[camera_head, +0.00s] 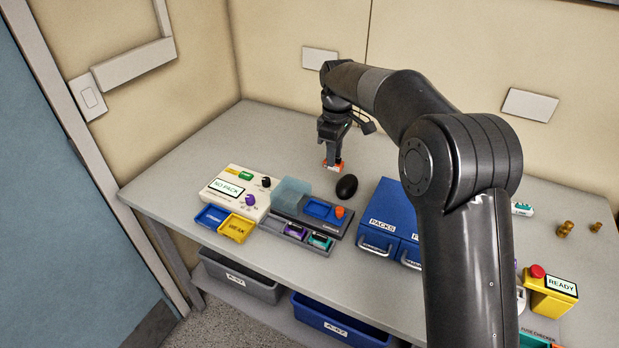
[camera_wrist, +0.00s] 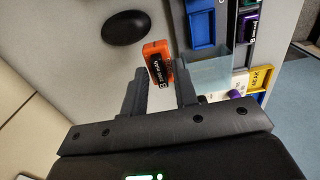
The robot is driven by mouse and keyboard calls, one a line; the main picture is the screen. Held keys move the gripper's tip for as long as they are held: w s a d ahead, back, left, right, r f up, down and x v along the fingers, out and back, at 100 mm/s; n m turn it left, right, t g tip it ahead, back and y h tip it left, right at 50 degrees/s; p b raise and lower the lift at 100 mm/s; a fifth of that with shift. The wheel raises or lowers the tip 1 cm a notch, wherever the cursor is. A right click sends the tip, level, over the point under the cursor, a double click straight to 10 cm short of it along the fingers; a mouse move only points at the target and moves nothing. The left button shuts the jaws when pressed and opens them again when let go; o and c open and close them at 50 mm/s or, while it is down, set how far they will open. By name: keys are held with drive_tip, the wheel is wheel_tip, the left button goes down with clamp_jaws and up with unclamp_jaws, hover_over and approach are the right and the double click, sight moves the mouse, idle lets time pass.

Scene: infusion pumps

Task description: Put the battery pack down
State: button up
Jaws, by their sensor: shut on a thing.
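The battery pack (camera_wrist: 158,58) is orange with a black labelled face. It sits between the fingertips of my gripper (camera_wrist: 158,78) in the wrist view. My gripper is shut on the pack. The pack is low over the grey table (camera_head: 265,125), behind the pump; I cannot tell whether it touches the surface.
A black oval object (camera_head: 346,187) lies close beside the pack. The pump, with a translucent cover (camera_head: 291,194) and blue bay (camera_head: 323,211), stands in front. A white NO PACK tester (camera_head: 235,190) is left of it. Blue PACKS drawers (camera_head: 381,222) stand right. The back-left table is clear.

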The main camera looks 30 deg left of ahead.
drive_tip(key=w+d+f, duration=0.1)
drive_tip(key=w, duration=0.7)
drive_tip(key=a+f, duration=0.2)
drive_tip(key=a, duration=0.1)
drive_tip(key=s+a+f, duration=0.1)
drive_tip(key=a+f, duration=0.1)
drive_tip(key=a, duration=0.2)
drive_tip(key=a+f, duration=0.3)
drive_tip(key=a, duration=0.1)
drive_tip(key=shift+s, duration=0.4)
drive_tip(key=shift+a+f, duration=0.1)
drive_tip(key=shift+f, duration=1.85)
drive_tip(key=o, duration=1)
drive_tip(key=shift+f, duration=0.15)
wheel_tip(320, 180, up, 8)
drive_tip(key=shift+f, duration=0.1)
